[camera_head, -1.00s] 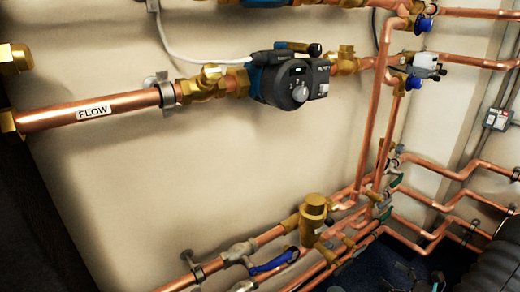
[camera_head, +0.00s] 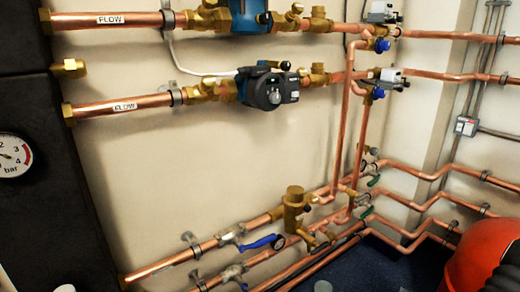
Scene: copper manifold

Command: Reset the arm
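I cannot make out my gripper or my arm in the head view. The view is filled by a wall of copper pipework. The lower of two copper pipes labelled FLOW (camera_head: 123,107) leads right to a dark blue and black pump (camera_head: 268,87). The upper FLOW pipe (camera_head: 110,19) runs to another blue pump body (camera_head: 243,15), cut by the top edge. Whether my gripper is open or shut does not show.
A dark panel with a round pressure gauge (camera_head: 13,156) stands at left. Low pipes with a brass valve (camera_head: 295,210) and a blue lever (camera_head: 258,242) cross the bottom. A red and black rounded object (camera_head: 482,258) fills the lower right corner. Some dark blue floor (camera_head: 375,265) shows.

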